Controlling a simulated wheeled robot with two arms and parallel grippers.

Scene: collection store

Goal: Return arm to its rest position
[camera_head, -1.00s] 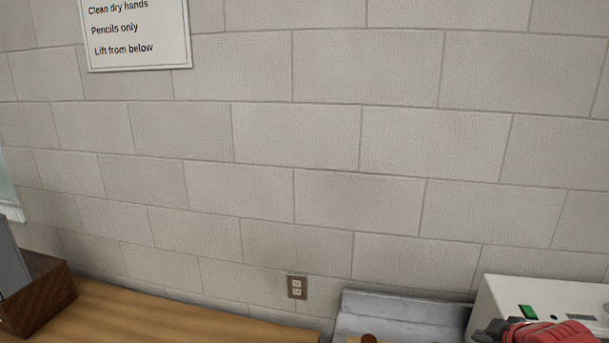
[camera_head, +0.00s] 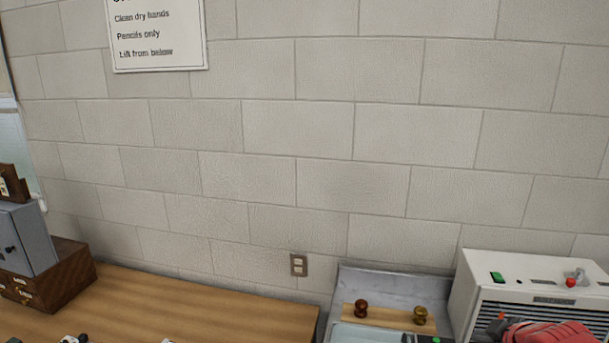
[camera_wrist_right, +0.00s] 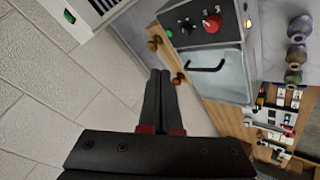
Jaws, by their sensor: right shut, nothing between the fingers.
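My right gripper (camera_wrist_right: 160,78) shows in the wrist view as two black fingers with red bases, lying close together with nothing between them. In the head view a red part of my right arm (camera_head: 548,333) shows at the bottom right edge, in front of the white machine (camera_head: 520,268). The rest of that arm is cut off by the frame. My left gripper is not in view.
A wooden table (camera_head: 190,305) runs along the block wall. A grey-blue cabinet (camera_head: 28,235) on a wooden drawer box (camera_head: 60,278) stands at the left. A grey box with a red knob (camera_wrist_right: 200,27) shows in the wrist view.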

